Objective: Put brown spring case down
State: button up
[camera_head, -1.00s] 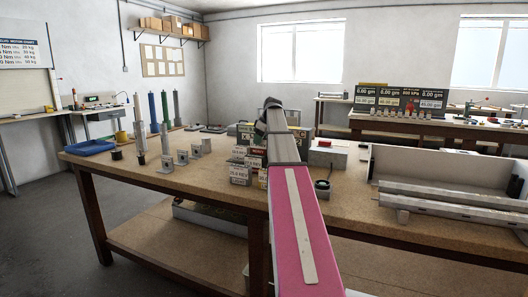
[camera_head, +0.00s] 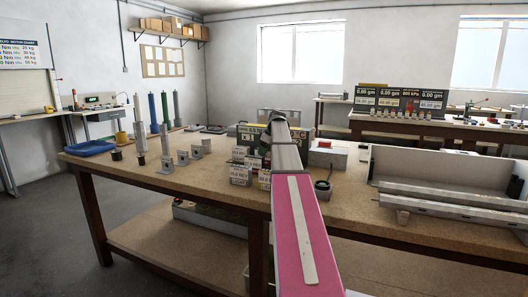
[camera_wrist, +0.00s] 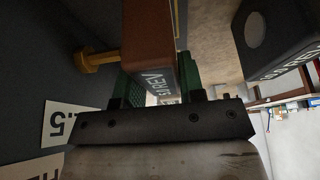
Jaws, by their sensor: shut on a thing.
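The brown spring case (camera_wrist: 148,40) with white lettering fills the upper middle of the wrist view. My gripper (camera_wrist: 158,88) is shut on it, with green finger pads on either side. The case's far end runs out of the frame. In the head view my pink and grey arm reaches over the wooden workbench (camera_head: 120,163), and it hides the gripper's fingers and the case. I cannot tell from the wrist view whether the case touches anything beneath.
A yellow-brown knob (camera_wrist: 95,60) and white label cards (camera_wrist: 68,122) lie close to the case in the wrist view. A dark block (camera_wrist: 275,38) with a round spot is to the right. A blue tray (camera_head: 90,148) and white trough (camera_head: 440,172) stand on the bench.

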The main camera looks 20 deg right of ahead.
jog(key=o, duration=1.1)
jog(key=shift+o, duration=0.2)
jog(key=v, duration=1.2)
jog(key=shift+r, duration=0.1)
